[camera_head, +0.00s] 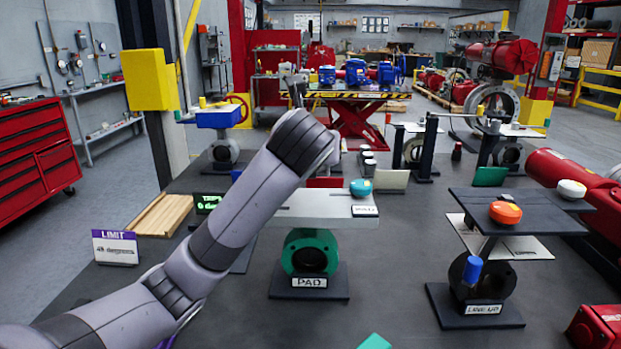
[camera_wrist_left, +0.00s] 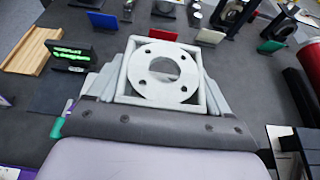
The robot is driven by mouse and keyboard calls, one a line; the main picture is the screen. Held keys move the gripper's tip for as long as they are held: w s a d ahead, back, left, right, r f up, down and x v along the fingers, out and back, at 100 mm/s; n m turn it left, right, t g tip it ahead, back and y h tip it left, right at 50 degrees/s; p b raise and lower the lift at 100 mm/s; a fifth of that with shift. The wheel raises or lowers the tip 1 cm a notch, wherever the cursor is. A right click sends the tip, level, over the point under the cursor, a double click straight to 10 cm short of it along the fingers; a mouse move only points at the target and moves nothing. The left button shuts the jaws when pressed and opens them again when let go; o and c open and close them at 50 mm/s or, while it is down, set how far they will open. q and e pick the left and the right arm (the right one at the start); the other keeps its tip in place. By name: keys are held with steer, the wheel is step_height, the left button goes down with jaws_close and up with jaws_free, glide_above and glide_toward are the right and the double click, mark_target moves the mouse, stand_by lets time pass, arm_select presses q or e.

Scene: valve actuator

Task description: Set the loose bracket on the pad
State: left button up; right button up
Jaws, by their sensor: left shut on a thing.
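My left arm crosses the head view, and its wrist stands in front of and above the grey plate (camera_head: 318,203) of the stand labelled PAD (camera_head: 309,282). This stand has a green valve body (camera_head: 293,247). In the left wrist view, my left gripper (camera_wrist_left: 163,72) is shut on a pale square bracket (camera_wrist_left: 143,85) with a round, holed flange face. A finger lies along each side of it. In the head view the wrist hides the bracket, so its height over the plate cannot be told. My right gripper is not in view.
A teal dome (camera_head: 361,187) sits at the plate's right end. A second stand (camera_head: 484,309) with an orange dome (camera_head: 505,213) is at right. A LIMIT sign (camera_head: 115,248) and a wooden tray (camera_head: 161,215) are at left.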

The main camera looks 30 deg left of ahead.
arm_select(q)
steer(key=shift+w+a+r, duration=0.25)
steer(key=shift+w+r, duration=0.2)
steer(key=shift+r, duration=0.1)
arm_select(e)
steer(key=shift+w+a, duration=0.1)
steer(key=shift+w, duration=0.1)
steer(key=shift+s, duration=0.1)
arm_select(q)
steer(key=b, duration=0.2)
glide_above(310, 201)
steer(key=shift+f, duration=2.9)
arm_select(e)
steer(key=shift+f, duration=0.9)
arm_select(q)
steer(key=shift+p, duration=0.3)
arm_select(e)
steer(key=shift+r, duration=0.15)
arm_select(q)
steer(key=shift+p, duration=0.6)
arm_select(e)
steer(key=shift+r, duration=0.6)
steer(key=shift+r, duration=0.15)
arm_select(q)
steer(key=shift+f, duration=1.05)
